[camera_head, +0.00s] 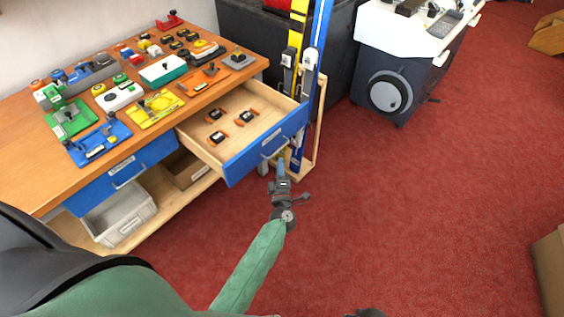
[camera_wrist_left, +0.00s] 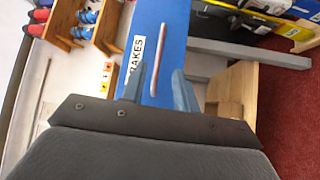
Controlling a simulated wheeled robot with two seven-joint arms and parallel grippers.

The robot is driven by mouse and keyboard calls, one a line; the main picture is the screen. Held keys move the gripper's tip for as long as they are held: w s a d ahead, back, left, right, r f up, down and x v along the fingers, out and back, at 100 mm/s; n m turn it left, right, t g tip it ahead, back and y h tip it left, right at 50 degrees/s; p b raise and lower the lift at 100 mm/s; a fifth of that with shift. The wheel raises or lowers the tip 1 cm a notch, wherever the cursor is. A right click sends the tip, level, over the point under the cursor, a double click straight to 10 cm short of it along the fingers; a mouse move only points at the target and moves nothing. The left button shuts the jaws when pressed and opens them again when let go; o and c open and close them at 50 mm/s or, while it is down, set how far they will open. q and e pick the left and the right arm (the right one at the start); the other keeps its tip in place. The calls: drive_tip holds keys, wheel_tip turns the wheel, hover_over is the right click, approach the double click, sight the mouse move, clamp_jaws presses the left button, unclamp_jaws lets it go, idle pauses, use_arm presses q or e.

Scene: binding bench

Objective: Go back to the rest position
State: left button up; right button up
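My left gripper (camera_head: 281,162) is at the front of the open blue drawer (camera_head: 240,163). In the left wrist view its two blue fingers (camera_wrist_left: 160,92) are apart, with the drawer's bar handle (camera_wrist_left: 161,50) showing between and beyond them. No object is held. I cannot tell whether the fingers touch the handle. The drawer front carries a label reading "BRAKES" (camera_wrist_left: 133,55). Inside the drawer lie several small black and orange parts (camera_head: 216,138). My right gripper does not show clearly.
The wooden bench (camera_head: 30,150) holds several coloured fixtures and parts. A second blue drawer (camera_head: 120,172) is shut, with a grey bin (camera_head: 118,215) below. Skis (camera_head: 312,80) stand in a wooden rack right of the open drawer.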

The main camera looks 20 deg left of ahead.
use_arm(q)
drive_tip(key=w+d+f+m+g+h, duration=0.1)
drive_tip(key=d+f+m+h, duration=0.2)
drive_tip(key=d+m+h, duration=0.75)
drive_tip(key=s+d+f+m+g+h, duration=0.3)
drive_tip(key=s+d+f+m+g, duration=0.25)
drive_tip(key=m, duration=0.25)
drive_tip(key=s+a+f+m+g+y, duration=0.1)
drive_tip(key=s+a+f+g, duration=0.2)
drive_tip(key=s, duration=0.7)
drive_tip(key=s+a+f+m+g+y, duration=0.2)
drive_tip(key=s+f, duration=0.5)
drive_tip(key=s, duration=0.4)
drive_tip(key=s+a+f+m+g+y, duration=0.1)
drive_tip(key=s+a+f+g, duration=0.4)
drive_tip(key=s, duration=0.6)
drive_tip(key=shift+f+y, duration=0.2)
drive_tip(key=shift+y, duration=0.55)
